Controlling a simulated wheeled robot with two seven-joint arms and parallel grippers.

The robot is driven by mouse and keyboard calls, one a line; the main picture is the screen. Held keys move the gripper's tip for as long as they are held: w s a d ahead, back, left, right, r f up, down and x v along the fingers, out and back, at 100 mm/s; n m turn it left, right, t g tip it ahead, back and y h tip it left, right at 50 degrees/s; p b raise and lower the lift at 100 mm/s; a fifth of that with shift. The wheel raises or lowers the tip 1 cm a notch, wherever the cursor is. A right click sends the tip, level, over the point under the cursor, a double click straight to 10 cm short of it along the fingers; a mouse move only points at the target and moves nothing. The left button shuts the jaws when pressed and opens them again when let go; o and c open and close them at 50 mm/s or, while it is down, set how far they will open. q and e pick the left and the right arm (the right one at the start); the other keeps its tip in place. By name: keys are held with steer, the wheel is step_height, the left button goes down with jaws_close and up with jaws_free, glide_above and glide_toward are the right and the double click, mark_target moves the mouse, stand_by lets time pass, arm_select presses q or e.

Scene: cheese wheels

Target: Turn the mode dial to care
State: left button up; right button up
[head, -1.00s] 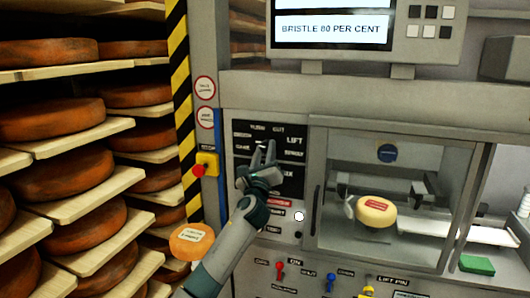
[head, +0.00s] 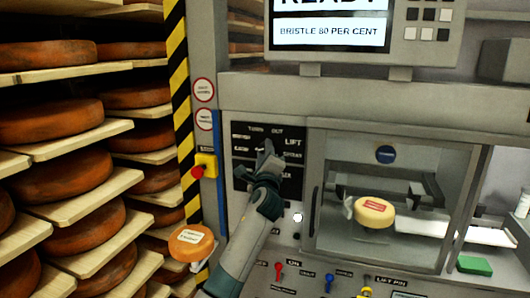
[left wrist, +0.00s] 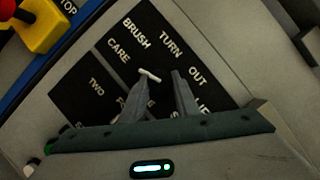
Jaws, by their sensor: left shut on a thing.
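The black mode panel (head: 240,135) is on the machine front. In the left wrist view its labels (left wrist: 118,50) read CARE, BRUSH, TURN and OUT, with another partly hidden. The mode dial shows as a short white bar (left wrist: 150,76) at my fingertips; its body is mostly hidden. One end of the bar lies toward the CARE and BRUSH side; I cannot tell its exact setting. My left gripper (head: 266,150) is at the panel, shut on the dial, with its fingers (left wrist: 162,80) either side of it. My right gripper is not in view.
A red stop button (head: 198,172) on a yellow box is left of the panel. A second dial panel (left wrist: 85,95) lies below. Red, blue and yellow levers (head: 328,281) are lower down. A glass-fronted chamber (head: 420,160) holds a cheese wheel. Shelves of cheese wheels (head: 60,110) fill the left.

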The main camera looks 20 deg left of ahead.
arm_select(q)
steer(key=o, duration=1)
steer(key=shift+s, duration=0.1)
steer(key=shift+b+v, duration=2.8)
steer(key=shift+v, duration=5.8)
